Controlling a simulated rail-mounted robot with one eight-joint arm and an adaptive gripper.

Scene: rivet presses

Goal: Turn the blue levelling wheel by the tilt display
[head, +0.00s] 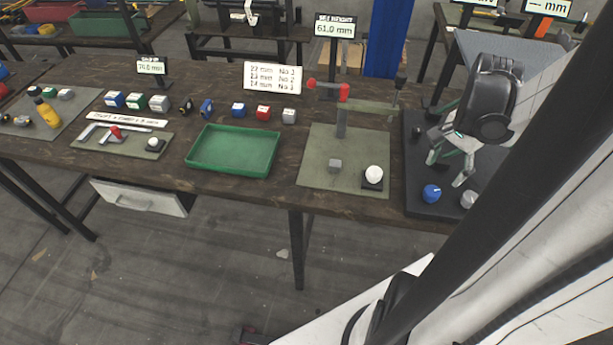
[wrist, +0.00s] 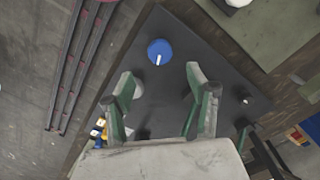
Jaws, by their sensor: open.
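The blue wheel (head: 431,193) is a small round knob on the front of a dark base plate (head: 418,166) at the right end of the bench. In the wrist view the blue wheel (wrist: 160,52) has a white mark and lies just beyond my fingertips. My gripper (head: 447,170) is open and empty above the plate, and the wheel is not between its fingers. In the wrist view my gripper (wrist: 161,78) shows both fingers spread wide. I cannot pick out a display labelled tilt.
A grey knob (head: 468,199) sits right of the wheel, and the wrist view shows it partly behind the left finger. A green mat (head: 318,178) with a red-handled press (head: 340,120) and a white knob (head: 373,175) lies to the left. A green tray (head: 232,168) is farther left.

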